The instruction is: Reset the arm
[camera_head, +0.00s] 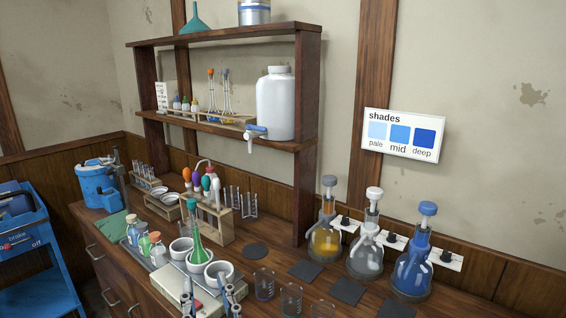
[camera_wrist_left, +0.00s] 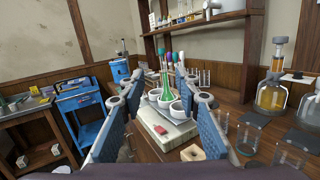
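My left gripper (camera_head: 210,300) shows at the bottom of the head view, in front of a white box-like device (camera_head: 180,283). In the left wrist view its two blue fingers are spread apart, and my left gripper (camera_wrist_left: 158,92) has nothing held between them. The green flask also shows in the head view (camera_head: 197,248). My right gripper is in neither view.
Glass beakers (camera_head: 264,284) and dark square mats (camera_head: 347,291) lie right of my gripper. Three stoppered flasks, yellow (camera_head: 325,240), clear (camera_head: 367,259) and blue (camera_head: 412,269), stand along the wall. A shelf (camera_head: 222,129) overhangs the counter. A blue cart (camera_head: 30,255) stands left.

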